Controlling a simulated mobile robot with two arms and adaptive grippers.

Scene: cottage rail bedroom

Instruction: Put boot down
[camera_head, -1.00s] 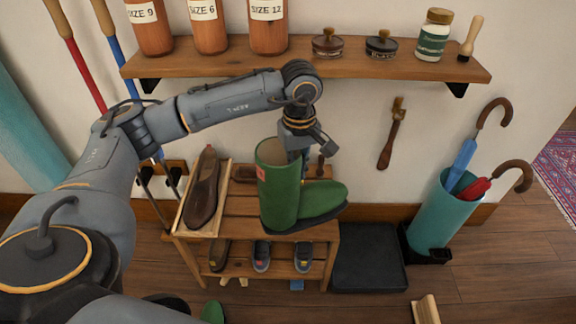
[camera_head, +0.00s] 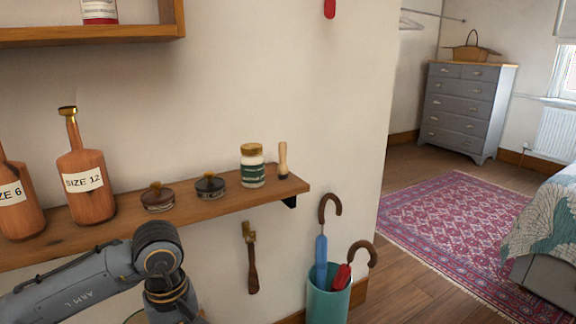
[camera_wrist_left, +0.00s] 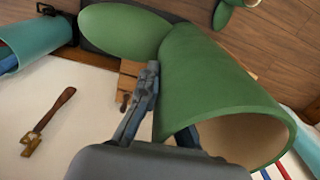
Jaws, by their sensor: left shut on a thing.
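The green boot (camera_wrist_left: 215,85) fills much of the left wrist view, with its open top at the lower right and its foot at the upper left. My left gripper (camera_wrist_left: 155,88) is shut on the wall of the boot's shaft; one finger shows outside it, and the other is partly hidden by the shaft. In the head view my left arm comes in at the bottom left, and its gripper lies below the frame. Whether the boot touches the bench (camera_wrist_left: 130,80) cannot be told. My right gripper is not in view.
A wall shelf (camera_head: 230,205) holds bottles (camera_head: 87,185), tins and a jar (camera_head: 252,166). A teal umbrella stand (camera_head: 328,300) stands to the right. A patterned rug (camera_head: 450,225), grey drawers (camera_head: 462,108) and a bed (camera_head: 545,235) lie beyond.

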